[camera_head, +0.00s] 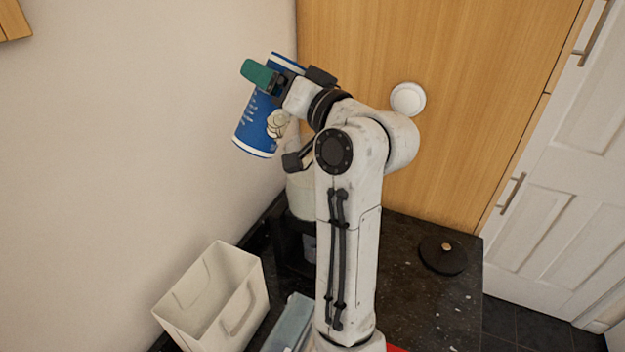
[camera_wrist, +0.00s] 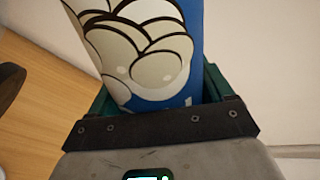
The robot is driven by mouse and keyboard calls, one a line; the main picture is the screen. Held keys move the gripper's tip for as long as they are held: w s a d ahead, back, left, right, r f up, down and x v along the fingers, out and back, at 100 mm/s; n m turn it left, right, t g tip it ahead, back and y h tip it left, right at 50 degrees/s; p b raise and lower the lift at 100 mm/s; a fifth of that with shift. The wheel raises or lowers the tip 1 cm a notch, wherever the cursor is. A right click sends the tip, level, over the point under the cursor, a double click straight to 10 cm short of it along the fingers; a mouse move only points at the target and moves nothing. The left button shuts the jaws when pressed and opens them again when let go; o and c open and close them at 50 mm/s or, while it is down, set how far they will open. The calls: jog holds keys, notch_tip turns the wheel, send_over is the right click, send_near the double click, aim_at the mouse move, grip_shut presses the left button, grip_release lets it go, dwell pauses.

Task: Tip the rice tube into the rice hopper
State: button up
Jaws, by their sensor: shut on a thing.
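The rice tube (camera_head: 253,127) is a blue cylinder with a white lower rim, held high in front of the wall in the head view. It is tilted, its lower end towards the left. My gripper (camera_head: 268,82) is shut around it with green fingers. In the wrist view the tube (camera_wrist: 178,62), with its white rounded print, sits between the fingers. I cannot tell which end is open. A pale container (camera_head: 300,196) on a dark stand, seemingly the rice hopper, stands on the counter below and right of the tube, partly hidden by my arm.
A cream open bin (camera_head: 186,311) stands at the lower left, beside a grey-blue box (camera_head: 289,325). A black round lid with a brass knob (camera_head: 443,256) lies on the dark speckled counter (camera_head: 408,290) at right. Wall and wooden panel (camera_head: 450,110) bound the corner.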

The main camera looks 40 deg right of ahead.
jog(key=shift+f+m+b, duration=0.25)
jog(key=shift+m+b, duration=0.05)
jog(key=shift+m, duration=0.5)
dwell(0.4)
jog(key=shift+f+m, duration=0.15)
jog(key=shift+m, duration=0.25)
jog(key=shift+f+m+h+b, duration=0.15)
jog(key=shift+m+h+b, duration=0.15)
jog(key=shift+m+b, duration=0.1)
jog(key=shift+f, duration=0.1)
dwell(0.4)
jog(key=shift+f+m+b, duration=0.15)
jog(key=shift+m+b, duration=0.15)
jog(key=shift+m, duration=0.2)
jog(key=shift+f+m+t+b, duration=0.25)
jog(key=shift+m+t+b, duration=0.05)
jog(key=shift+m, duration=0.2)
